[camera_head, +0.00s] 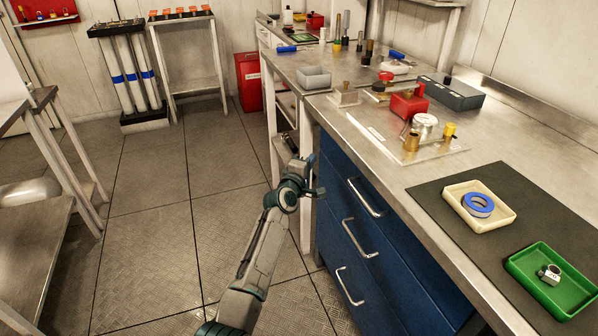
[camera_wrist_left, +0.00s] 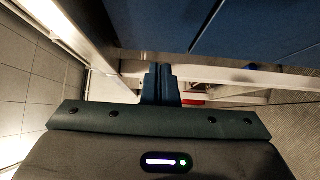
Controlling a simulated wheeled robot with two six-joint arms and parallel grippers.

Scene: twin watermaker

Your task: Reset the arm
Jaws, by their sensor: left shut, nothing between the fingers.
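My left gripper (camera_head: 315,176) is at the end of my left arm, which comes up from the bottom of the head view. It is beside the left end of the blue drawer cabinet (camera_head: 375,240), below the level of the worktop. In the left wrist view its two fingers (camera_wrist_left: 161,84) are together, with nothing between them. The blue cabinet fronts (camera_wrist_left: 240,35) fill the upper part of that view. My right gripper does not show in either view.
Drawer handles (camera_head: 360,240) stick out. Open floor (camera_head: 150,225) lies left of my arm.

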